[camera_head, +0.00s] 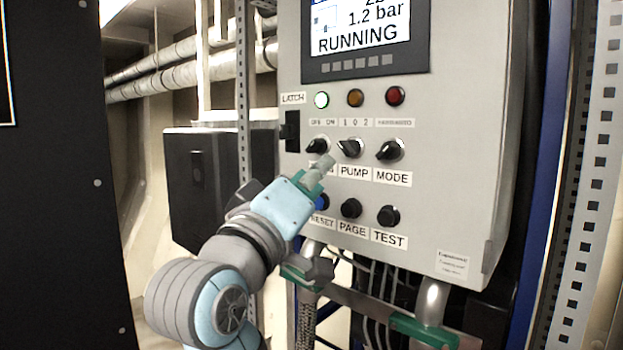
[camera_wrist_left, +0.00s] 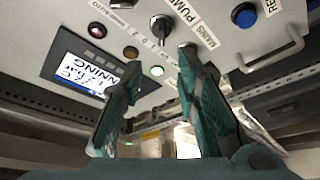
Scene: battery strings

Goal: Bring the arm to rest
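My left arm comes in from the lower left in the head view, and its gripper (camera_head: 320,172) is in front of the control panel (camera_head: 460,130), just below the mains knob (camera_head: 317,145) and partly over its label. In the left wrist view the two green-padded fingers of the gripper (camera_wrist_left: 160,68) stand apart with nothing held between them. A black knob (camera_wrist_left: 160,28) shows beyond the fingertips there. The gap between fingertips and panel is hard to judge. My right gripper is not in view.
The blue reset button (camera_wrist_left: 244,15) is close by. Pipes (camera_head: 430,300) run below the panel; a black box (camera_head: 198,185) is left.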

